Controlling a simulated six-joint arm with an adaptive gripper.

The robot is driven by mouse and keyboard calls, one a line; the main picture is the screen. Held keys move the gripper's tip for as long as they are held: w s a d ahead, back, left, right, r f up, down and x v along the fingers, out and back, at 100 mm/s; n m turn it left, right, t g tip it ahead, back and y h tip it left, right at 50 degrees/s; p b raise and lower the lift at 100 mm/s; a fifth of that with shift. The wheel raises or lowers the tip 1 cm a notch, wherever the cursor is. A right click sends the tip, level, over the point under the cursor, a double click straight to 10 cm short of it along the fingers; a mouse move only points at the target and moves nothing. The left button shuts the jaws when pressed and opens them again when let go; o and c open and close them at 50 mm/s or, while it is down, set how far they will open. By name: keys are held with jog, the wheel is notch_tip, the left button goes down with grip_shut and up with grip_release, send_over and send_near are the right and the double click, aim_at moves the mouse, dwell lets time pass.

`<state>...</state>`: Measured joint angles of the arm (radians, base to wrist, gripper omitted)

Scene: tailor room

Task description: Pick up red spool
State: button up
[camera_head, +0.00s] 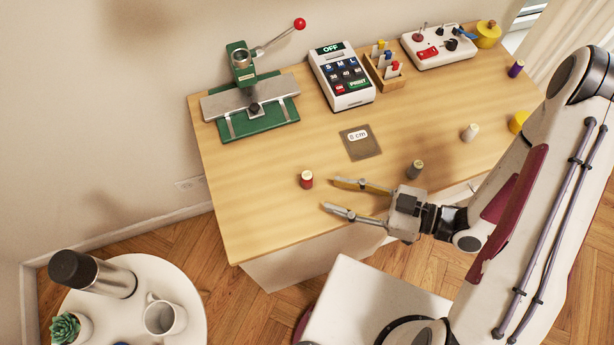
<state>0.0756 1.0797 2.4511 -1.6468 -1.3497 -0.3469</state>
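The red spool (306,180) stands upright on the wooden table, left of my gripper. It has a pale top. My gripper (329,194) is open, with its two fingers spread apart and pointing left toward the spool. The fingertips are a short way to the right of the spool, and nothing is between the fingers. The upper finger tip is nearly level with the spool in the picture, and the lower one is nearer the table's front edge.
A dark spool (415,169) stands just behind my gripper. A white spool (470,132) and a purple spool (515,69) are farther right. A square pad (360,142) lies behind. A green press (252,100) and a label machine (341,77) stand at the back. The table left of the red spool is clear.

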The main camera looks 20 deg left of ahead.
aim_at(314, 188)
jog(key=shift+w+d+t+y, duration=0.1)
jog(key=shift+d+t+y, duration=0.25)
jog(key=shift+t+y, duration=0.35)
jog(key=shift+a, duration=0.1)
jog(key=shift+a, duration=1.25)
jog(key=shift+a, duration=0.1)
jog(key=shift+w+a+f, duration=0.1)
jog(key=shift+w+a, duration=0.05)
jog(key=shift+a, duration=1.1)
jog(key=shift+w+a+f, duration=0.1)
jog(key=shift+a, duration=1.15)
jog(key=c, duration=0.9)
